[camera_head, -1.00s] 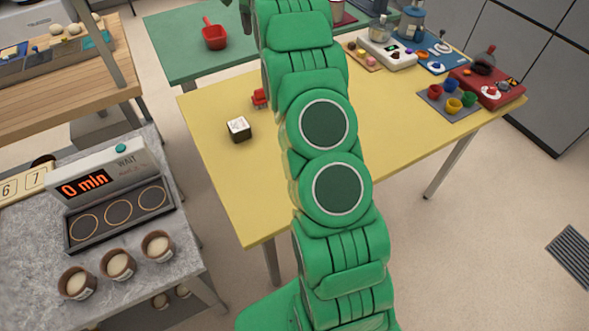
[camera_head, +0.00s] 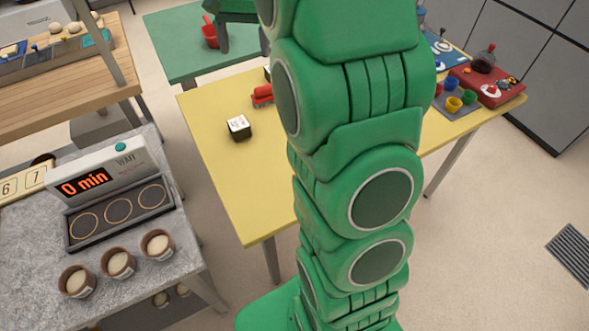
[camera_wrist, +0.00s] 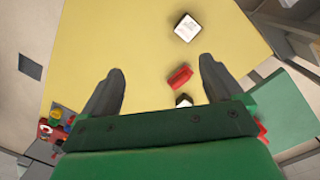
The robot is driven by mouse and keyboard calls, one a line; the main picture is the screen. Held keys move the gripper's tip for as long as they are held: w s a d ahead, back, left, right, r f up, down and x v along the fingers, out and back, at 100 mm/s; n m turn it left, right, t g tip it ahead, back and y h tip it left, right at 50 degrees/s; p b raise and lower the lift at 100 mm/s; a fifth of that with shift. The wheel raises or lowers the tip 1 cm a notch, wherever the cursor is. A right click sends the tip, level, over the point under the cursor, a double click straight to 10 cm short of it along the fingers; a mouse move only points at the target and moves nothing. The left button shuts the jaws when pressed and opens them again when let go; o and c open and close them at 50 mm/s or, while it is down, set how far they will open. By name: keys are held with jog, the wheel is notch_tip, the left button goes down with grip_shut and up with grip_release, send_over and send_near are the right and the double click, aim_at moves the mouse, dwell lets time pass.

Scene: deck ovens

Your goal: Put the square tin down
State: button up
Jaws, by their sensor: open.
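A dark square tin (camera_head: 239,128) with a white top stands upright on the yellow table (camera_head: 225,180), left of my arm. It also shows in the wrist view (camera_wrist: 187,27), beyond my fingertips. A second dark item (camera_head: 267,73) peeks out beside my arm, mostly hidden; a white-topped piece shows near my palm in the wrist view (camera_wrist: 184,100). I cannot tell which is the task's tin. My gripper (camera_wrist: 162,66) is open above the table, with nothing gripped between its fingers. A small red object (camera_wrist: 180,77) lies on the table between the two.
A green table (camera_head: 165,45) with a red scoop (camera_head: 209,38) stands behind. Coloured cups (camera_head: 453,104) and a red device (camera_head: 495,88) occupy the yellow table's right end. A grey counter (camera_head: 200,262) with a timer (camera_head: 100,180) and several filled cups is at left. The yellow table's front left is clear.

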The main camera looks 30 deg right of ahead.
jog(key=s+a+f+n, duration=0.2)
jog(key=s, duration=1)
jog(key=s+a+f+n, duration=0.1)
jog(key=s+a+n, duration=0.2)
jog(key=s, duration=1)
jog(key=s+a+f+n, duration=0.2)
jog(key=s+n, duration=0.1)
jog(key=s, duration=0.9)
jog(key=shift+s+a+f+g, duration=0.15)
jog(key=shift+a+f+g, duration=0.1)
jog(key=shift+f+g, duration=0.15)
